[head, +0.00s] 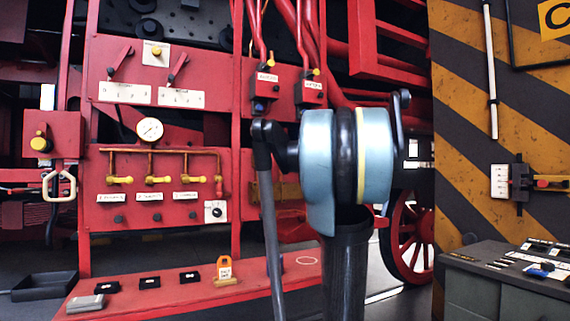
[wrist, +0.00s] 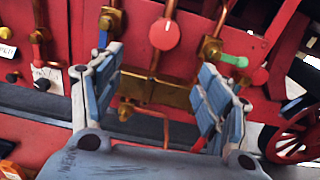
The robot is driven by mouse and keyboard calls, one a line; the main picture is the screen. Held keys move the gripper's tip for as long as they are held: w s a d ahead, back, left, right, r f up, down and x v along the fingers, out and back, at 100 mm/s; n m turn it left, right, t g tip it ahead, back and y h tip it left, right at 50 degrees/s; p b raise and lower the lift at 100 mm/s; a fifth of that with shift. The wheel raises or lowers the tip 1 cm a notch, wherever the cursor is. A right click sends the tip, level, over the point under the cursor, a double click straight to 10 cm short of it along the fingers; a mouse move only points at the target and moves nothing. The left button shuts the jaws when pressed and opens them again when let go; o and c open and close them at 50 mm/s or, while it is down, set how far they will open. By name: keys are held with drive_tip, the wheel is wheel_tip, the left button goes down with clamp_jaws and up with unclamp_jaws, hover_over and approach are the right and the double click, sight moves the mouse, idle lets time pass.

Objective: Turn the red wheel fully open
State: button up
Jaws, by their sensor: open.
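A round red disc (wrist: 164,33) with a small white mark on its upper edge sits on an upright copper pipe in the wrist view; it looks like the red wheel. My gripper (wrist: 158,68) is open, with its two blue-grey padded fingers spread wide. The disc lies beyond the fingertips, between them in the picture, and nothing is held. In the head view my arm hides my gripper and most of the area behind it, and I cannot make out the disc there.
A red spoked wheel (head: 411,236) is low on the right. A red panel with a gauge (head: 150,129) stands left, a grey cabinet (head: 505,285) front right. A red ledge (head: 190,295) carries small items.

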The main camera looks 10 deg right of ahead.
sight(287, 159)
drive_tip(key=shift+m, duration=0.3)
drive_tip(key=x, duration=1.7)
drive_tip(key=shift+w+d+r, duration=0.25)
drive_tip(key=shift+w+r, duration=0.1)
drive_tip(key=shift+r, duration=0.05)
drive_tip(key=shift+c, duration=0.5)
drive_tip(key=c, duration=1)
